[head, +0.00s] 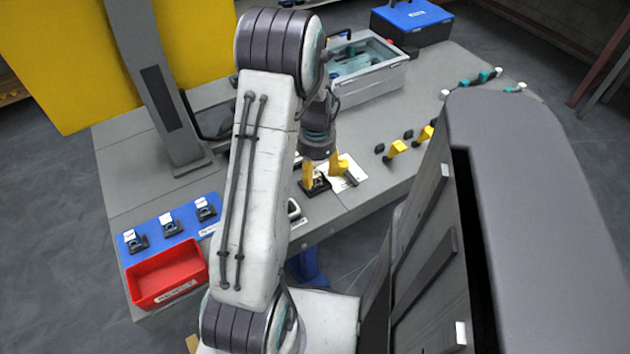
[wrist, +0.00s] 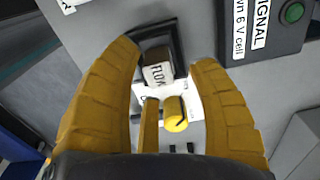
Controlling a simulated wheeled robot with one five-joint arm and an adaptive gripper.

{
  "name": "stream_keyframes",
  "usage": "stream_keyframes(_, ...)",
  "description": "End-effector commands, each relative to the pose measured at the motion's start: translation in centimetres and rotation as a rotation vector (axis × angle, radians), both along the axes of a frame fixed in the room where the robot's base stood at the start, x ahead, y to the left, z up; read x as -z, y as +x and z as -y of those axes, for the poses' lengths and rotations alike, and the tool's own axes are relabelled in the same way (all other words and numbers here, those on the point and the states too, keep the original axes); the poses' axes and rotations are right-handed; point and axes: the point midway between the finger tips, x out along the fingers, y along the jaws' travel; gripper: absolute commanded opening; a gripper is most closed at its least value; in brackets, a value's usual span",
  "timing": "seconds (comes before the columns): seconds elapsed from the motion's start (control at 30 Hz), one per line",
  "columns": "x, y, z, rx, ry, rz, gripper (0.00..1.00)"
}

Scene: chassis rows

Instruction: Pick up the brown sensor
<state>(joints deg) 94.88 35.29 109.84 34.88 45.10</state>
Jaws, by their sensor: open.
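My gripper (wrist: 165,56) is open, with one yellow-brown finger to each side of the sensor and a gap on both sides. Whether the fingertips are level with it I cannot tell. In the head view my gripper (head: 322,168) points down over the black holder (head: 318,187) near the table's front edge. The sensor itself is not clear there.
A yellow cylinder (wrist: 175,114) stands on a white card close to the sensor, between my fingers in the picture. A black signal box (wrist: 265,30) is at upper right. A red bin (head: 167,274) and blue mat (head: 183,212) lie left; a clear-lidded case (head: 372,87) stands behind.

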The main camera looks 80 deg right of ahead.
Motion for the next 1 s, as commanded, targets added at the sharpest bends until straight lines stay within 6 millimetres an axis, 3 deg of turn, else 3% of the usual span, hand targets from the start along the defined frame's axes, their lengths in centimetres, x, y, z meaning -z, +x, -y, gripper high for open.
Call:
stream_keyframes(0.4,0.76,0.02,-0.01,-0.001,0.0,0.0,0.55)
stream_keyframes(1.0,0.74,0.01,0.01,0.0,0.0,0.0,0.01)
